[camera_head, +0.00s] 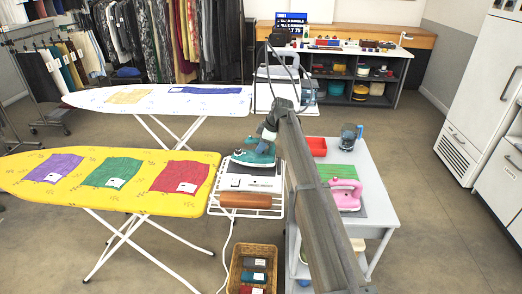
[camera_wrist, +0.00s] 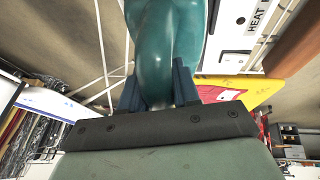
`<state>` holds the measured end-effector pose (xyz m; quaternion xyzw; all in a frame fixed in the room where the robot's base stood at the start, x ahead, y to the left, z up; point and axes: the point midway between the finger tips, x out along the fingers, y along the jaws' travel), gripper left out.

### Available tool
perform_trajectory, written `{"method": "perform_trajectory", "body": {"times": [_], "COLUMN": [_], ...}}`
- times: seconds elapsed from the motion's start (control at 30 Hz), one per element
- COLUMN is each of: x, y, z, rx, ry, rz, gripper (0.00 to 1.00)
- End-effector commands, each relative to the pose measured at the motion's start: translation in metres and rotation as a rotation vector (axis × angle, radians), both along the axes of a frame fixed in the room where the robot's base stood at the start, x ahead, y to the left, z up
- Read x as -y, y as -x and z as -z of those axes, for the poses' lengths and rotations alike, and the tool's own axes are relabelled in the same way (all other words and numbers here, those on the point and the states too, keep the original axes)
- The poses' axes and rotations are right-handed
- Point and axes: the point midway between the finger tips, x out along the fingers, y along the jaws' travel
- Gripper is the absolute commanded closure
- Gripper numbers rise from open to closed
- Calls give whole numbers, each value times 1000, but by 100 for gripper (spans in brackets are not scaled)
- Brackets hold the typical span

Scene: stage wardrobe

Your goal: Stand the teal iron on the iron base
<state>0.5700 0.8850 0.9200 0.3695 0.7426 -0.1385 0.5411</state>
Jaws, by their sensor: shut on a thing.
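The teal iron (camera_head: 257,157) is at the back part of the white iron base (camera_head: 250,183), at the right end of the yellow ironing board. My gripper (camera_head: 267,132) is shut on the iron's handle from above. In the wrist view the teal handle (camera_wrist: 165,60) fills the space between my two dark fingers (camera_wrist: 158,88). The iron base, with "HEAT" lettering, shows beside it in the wrist view (camera_wrist: 232,28). I cannot tell whether the iron touches the base. My arm hides part of the area to the right.
The yellow ironing board (camera_head: 140,200) with several cloth patches lies left of the base. A grey cart (camera_head: 377,205) at right carries a pink iron (camera_head: 345,194), a red tray (camera_head: 317,147) and a dark jug (camera_head: 348,137). A wicker basket (camera_head: 233,278) stands below in front. A white board (camera_head: 150,112) is behind.

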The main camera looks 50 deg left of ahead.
Motion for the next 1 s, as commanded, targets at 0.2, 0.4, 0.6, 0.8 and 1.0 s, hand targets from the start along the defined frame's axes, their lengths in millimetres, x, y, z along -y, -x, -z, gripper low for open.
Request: {"method": "perform_trajectory", "body": {"times": [0.2, 0.4, 0.6, 0.8, 1.0], "x": [0, 0, 0, 0, 0], "y": [0, 0, 0, 0, 0], "z": [23, 23, 26, 26, 26], "rx": [0, 0, 0, 0, 0], "ry": [-1, -1, -1, 0, 0], "rz": [0, 0, 0, 0, 0], "gripper": [100, 100, 100, 50, 44]}}
